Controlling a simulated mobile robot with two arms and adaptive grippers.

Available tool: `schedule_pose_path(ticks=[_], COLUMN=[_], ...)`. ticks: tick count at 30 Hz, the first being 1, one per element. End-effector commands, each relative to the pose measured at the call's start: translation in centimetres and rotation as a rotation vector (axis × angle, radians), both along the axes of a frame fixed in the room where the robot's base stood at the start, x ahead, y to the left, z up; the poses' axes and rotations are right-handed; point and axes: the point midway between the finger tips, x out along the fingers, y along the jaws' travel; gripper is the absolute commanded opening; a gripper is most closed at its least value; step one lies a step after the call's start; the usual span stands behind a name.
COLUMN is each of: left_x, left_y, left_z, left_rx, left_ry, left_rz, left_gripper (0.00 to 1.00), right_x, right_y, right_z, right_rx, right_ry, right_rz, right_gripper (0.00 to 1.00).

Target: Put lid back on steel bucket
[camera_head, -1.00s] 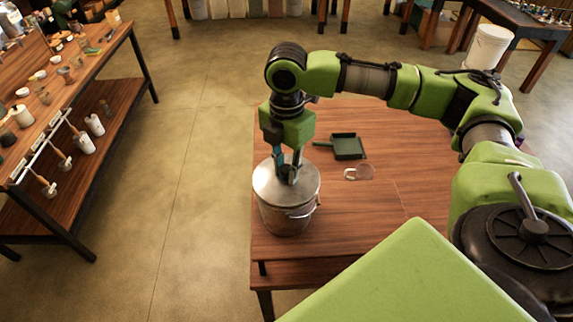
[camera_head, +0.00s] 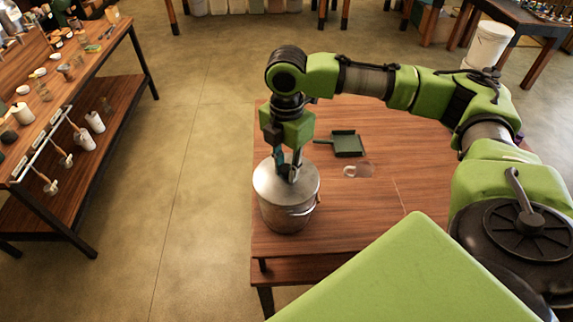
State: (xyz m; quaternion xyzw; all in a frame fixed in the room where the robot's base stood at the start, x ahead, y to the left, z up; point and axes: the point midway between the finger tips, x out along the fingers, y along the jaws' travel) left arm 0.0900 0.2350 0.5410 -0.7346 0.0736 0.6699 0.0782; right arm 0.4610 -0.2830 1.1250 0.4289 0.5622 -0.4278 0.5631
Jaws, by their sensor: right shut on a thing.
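The steel bucket (camera_head: 283,214) stands upright near the left edge of the wooden table (camera_head: 345,225). Its round grey lid (camera_head: 267,183) lies over the bucket's top and looks level. My right gripper (camera_head: 291,174) points down at the middle of the lid, shut on the lid's handle, which the fingers hide. I cannot tell whether the lid is fully seated on the rim. My left gripper is not in view.
A green dustpan (camera_head: 348,144) and a small clear cup with a handle (camera_head: 361,171) lie on the table right of the bucket. A long bench (camera_head: 98,62) with jars and tools stands at the left. A white bucket (camera_head: 488,46) stands at the back right. The floor between the tables is clear.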

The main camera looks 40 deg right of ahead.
Motion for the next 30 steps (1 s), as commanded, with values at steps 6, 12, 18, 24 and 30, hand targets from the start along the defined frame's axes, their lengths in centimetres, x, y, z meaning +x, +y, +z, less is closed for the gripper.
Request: schedule_pose_path(ticks=[6,12,18,24,30], left_x=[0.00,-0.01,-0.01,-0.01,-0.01], left_y=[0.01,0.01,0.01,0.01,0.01], left_z=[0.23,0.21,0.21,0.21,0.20], left_rx=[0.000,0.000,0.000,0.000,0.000], left_ry=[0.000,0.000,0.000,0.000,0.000], left_rz=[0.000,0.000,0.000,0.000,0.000], left_gripper=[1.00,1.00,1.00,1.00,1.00], right_x=[0.02,0.02,0.01,0.01,-0.01], right_y=[0.01,0.02,0.01,0.01,0.00], right_z=[-0.07,-0.09,-0.09,-0.09,-0.11], right_rx=[0.000,0.000,0.000,0.000,0.000], right_ry=[-0.001,-0.001,0.000,0.000,0.000], right_rz=[0.000,0.000,0.000,0.000,0.000], right_gripper=[0.00,0.00,0.40,0.40,0.57])
